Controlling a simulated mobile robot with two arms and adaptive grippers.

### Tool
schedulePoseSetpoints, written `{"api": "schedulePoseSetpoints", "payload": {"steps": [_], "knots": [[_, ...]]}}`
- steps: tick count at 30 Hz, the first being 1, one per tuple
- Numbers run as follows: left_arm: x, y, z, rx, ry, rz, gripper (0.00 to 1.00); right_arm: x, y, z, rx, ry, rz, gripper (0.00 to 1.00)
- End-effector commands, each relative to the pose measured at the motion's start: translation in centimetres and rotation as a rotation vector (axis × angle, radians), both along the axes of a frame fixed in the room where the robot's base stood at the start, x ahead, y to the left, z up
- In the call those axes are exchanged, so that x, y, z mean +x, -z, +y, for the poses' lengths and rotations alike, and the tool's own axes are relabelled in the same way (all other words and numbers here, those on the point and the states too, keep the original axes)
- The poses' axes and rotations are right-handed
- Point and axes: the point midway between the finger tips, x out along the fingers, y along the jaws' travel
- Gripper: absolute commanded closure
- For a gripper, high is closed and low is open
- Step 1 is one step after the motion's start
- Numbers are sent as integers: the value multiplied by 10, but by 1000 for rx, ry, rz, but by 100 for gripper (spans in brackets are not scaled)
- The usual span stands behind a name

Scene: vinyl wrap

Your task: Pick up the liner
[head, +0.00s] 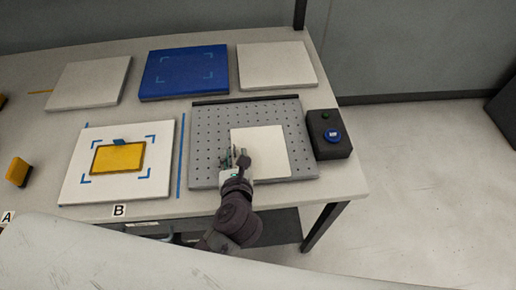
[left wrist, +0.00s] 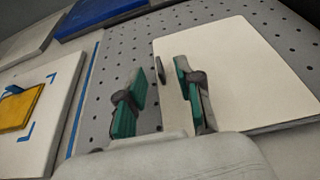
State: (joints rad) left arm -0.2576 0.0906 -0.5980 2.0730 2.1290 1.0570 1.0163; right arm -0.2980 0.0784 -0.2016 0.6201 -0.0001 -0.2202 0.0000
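A cream sheet (head: 262,150), which looks like the liner, lies flat on the grey perforated plate (head: 207,122). In the left wrist view the sheet (left wrist: 240,70) fills the right side, with a small dark tab (left wrist: 160,69) at its left edge. My left gripper (head: 236,156) is over the sheet's left edge. In the left wrist view its green-padded fingers (left wrist: 158,75) stand apart, with the tab and a strip of the sheet's edge seen between them. I cannot tell whether either finger touches the sheet. My right gripper is not in view.
A white panel (head: 75,180) left of the plate bears a yellow piece (head: 118,159) with a blue tab. A black box with a blue button (head: 333,136) stands right of the plate. A blue panel (head: 185,72) and two white panels lie behind. A yellow block (head: 17,172) is far left.

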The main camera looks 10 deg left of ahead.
Motion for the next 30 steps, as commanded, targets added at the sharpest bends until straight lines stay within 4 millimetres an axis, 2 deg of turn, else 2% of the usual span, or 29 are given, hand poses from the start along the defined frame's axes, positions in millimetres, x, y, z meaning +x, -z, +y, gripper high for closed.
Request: {"api": "schedulePoseSetpoints", "payload": {"steps": [2, 6, 15, 22, 30], "knots": [[13, -1, 5, 7, 0, -2, 65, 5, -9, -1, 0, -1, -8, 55], [29, 8, 10, 4, 2, -2, 65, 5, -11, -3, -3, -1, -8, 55], [34, 13, 11, 1, 1, 0, 65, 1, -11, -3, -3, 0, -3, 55], [34, 12, 11, 1, 2, 0, 100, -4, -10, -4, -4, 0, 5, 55], [34, 12, 11, 2, 2, -1, 100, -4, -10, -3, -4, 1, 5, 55]]}}
